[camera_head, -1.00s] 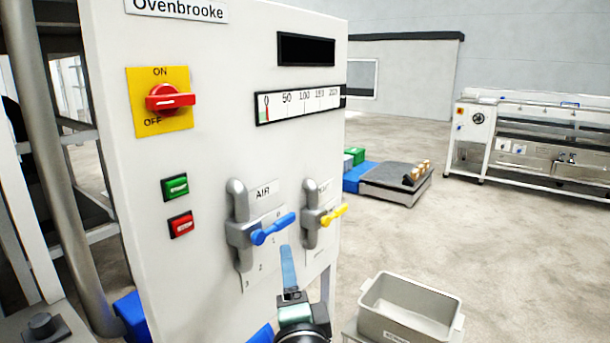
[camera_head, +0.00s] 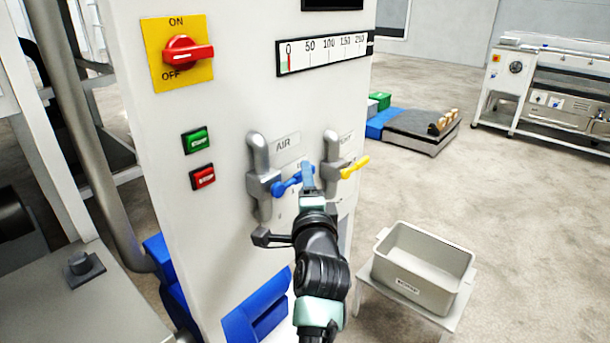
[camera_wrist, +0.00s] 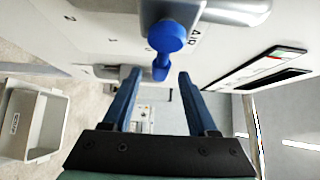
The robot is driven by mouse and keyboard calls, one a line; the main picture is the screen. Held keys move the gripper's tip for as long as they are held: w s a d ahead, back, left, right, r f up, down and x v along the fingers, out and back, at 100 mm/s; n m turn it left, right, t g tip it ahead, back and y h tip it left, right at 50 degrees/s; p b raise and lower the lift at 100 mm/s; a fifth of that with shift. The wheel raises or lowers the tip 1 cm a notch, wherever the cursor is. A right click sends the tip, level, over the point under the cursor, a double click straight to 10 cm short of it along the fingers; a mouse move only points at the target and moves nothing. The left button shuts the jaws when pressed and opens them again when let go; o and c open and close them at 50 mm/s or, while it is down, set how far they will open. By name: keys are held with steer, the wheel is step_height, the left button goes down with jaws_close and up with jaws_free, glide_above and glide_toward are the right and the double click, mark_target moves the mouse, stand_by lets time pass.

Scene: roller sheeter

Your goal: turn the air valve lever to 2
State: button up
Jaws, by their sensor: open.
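The air valve (camera_head: 261,188) is a grey pipe fitting on the white panel, under an AIR label. Its blue lever (camera_head: 285,186) points right and slightly up, toward the upper end of the number scale. The scale is mostly hidden by my arm. My gripper (camera_head: 307,174) is at the lever's outer end, its blue fingers partly covering it. In the wrist view my gripper (camera_wrist: 158,74) is open, and the blue lever (camera_wrist: 161,66) shows in the gap between the fingertips. I see no clear contact. The scale numbers are small in the wrist view.
A second valve with a yellow lever (camera_head: 353,167) sits close to the right of my gripper. A red rotary switch (camera_head: 187,52), a green button (camera_head: 196,140) and a red button (camera_head: 203,177) are further left. A grey bin (camera_head: 424,270) stands at lower right.

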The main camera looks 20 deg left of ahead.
steer(key=shift+x, duration=1.85)
jaws_close()
